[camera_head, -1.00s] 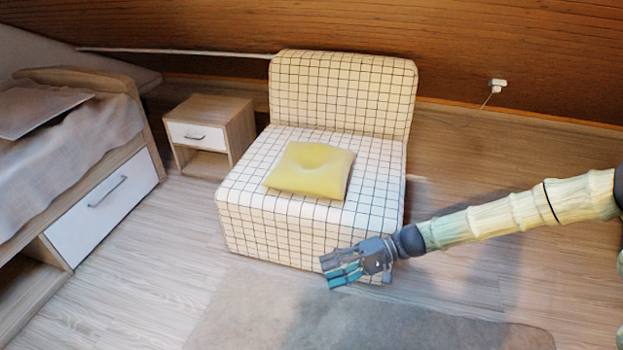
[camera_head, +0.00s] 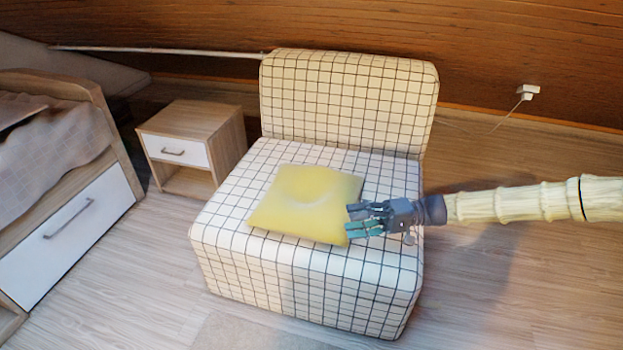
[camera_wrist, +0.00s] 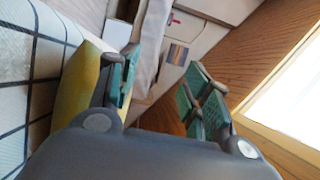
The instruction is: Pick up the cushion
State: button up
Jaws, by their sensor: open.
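The yellow square cushion (camera_head: 303,203) lies flat on the seat of a white armless chair with a dark grid pattern (camera_head: 330,283). My gripper (camera_head: 352,222) is at the cushion's right front corner, overlapping its edge in the head view. The gripper is open with nothing between its fingers. In the wrist view, the open fingers (camera_wrist: 160,95) point past the cushion (camera_wrist: 78,88), which shows at the left behind one finger. I cannot tell whether a finger touches the cushion.
A small nightstand (camera_head: 190,150) stands left of the chair. A bed with a white drawer (camera_head: 75,232) is at the far left. A wooden wall is behind the chair, with a white socket plug (camera_head: 529,91). The floor (camera_head: 500,290) at the right is clear.

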aim_at(308, 202)
jog(key=i, duration=1.05)
